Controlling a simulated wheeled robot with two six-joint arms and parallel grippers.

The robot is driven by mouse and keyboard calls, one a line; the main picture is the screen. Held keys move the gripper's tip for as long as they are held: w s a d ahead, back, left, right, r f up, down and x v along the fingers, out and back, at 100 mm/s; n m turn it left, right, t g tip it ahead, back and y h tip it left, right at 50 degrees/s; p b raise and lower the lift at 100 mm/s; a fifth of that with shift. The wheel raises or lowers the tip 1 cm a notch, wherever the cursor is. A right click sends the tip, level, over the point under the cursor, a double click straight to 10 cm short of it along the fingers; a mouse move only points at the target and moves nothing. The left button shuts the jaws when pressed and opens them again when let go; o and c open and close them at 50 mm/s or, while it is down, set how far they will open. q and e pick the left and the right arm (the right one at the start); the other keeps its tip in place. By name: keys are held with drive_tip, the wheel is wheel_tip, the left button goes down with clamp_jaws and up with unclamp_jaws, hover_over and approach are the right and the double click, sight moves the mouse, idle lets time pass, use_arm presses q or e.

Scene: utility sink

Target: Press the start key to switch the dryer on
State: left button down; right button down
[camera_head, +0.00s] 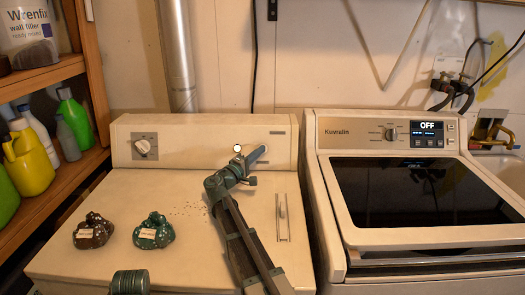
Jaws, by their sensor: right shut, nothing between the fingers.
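The dryer's white control panel (190,142) runs along the back of the left machine, with a dial (143,147) at its left. A small round pale button (237,148) with a dark rim shows on the panel, just left of my right gripper; it may be the start key, but I see no readable label. My right gripper (252,157) is shut and empty, in front of the panel's right half. I cannot tell whether it touches the panel.
The washer (340,255) on the right has a display (427,133) reading OFF. Shelves (50,75) with bottles stand at the left.

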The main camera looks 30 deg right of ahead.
drive_tip(key=shift+s, duration=0.1)
drive_tip(key=shift+s+a+r+p, duration=0.25)
drive_tip(key=shift+s+a+p, duration=0.1)
drive_tip(key=shift+s, duration=0.2)
drive_tip(key=shift+s+a+r+p, duration=0.3)
drive_tip(key=shift+s+a, duration=0.1)
drive_tip(key=shift+s, duration=0.25)
drive_tip(key=shift+s+a+r+p, duration=0.3)
drive_tip(key=shift+s+a, duration=0.15)
drive_tip(key=shift+s, duration=0.25)
drive_tip(key=shift+s+a+r+p, duration=0.3)
drive_tip(key=shift+s+a, duration=0.1)
drive_tip(key=shift+s, duration=0.25)
